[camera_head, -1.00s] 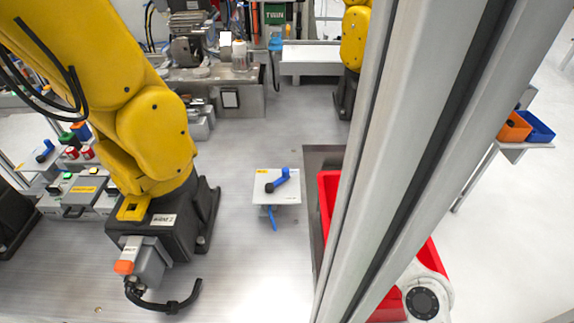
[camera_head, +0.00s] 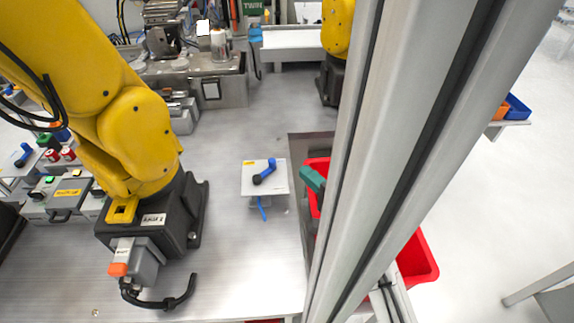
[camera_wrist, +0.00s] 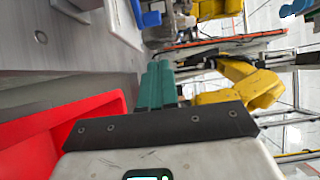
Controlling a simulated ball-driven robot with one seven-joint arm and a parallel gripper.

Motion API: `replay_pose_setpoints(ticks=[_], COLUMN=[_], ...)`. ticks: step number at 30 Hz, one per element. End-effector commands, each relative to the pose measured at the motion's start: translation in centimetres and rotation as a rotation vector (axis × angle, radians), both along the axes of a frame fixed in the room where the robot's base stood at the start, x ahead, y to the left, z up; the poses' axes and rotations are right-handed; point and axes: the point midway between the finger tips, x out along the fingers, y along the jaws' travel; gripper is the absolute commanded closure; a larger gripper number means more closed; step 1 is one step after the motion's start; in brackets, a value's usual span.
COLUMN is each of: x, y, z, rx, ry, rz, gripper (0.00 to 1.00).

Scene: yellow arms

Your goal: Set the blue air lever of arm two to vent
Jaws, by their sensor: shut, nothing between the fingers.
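A blue lever with a dark hub (camera_head: 264,172) sits on a small pale plate with a yellow label (camera_head: 249,184), beside the yellow arm (camera_head: 140,125) whose black base carries a label. The lever handle points up and to the right. A blue rod (camera_head: 262,210) hangs below the plate. My gripper (camera_head: 311,176) shows teal fingertips to the right of the plate, apart from the lever. In the wrist view the teal fingers (camera_wrist: 157,85) lie together, empty. Blue parts (camera_wrist: 150,18) show beyond them. The rest of my gripper is hidden behind a grey post in the head view.
A red bin (camera_head: 418,262) lies below and right of my gripper, behind the grey upright post (camera_head: 385,150). A second blue lever (camera_head: 24,154) stands at the far left. The metal table (camera_head: 235,250) is clear in front of the plate.

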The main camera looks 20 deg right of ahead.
Motion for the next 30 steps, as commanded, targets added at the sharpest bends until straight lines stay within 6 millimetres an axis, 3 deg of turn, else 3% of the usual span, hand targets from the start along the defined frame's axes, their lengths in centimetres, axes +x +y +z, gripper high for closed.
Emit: replay_pose_setpoints(ticks=[3,10,30], x=[2.3,3.8,4.3], y=[0.6,3.3,4.0], z=[0.3,0.2,-0.2], rx=[0.0,-0.001,-0.001], ry=[-0.001,0.001,-0.001], rz=[0.001,0.002,0.007], gripper=[1.0,1.0,1.0])
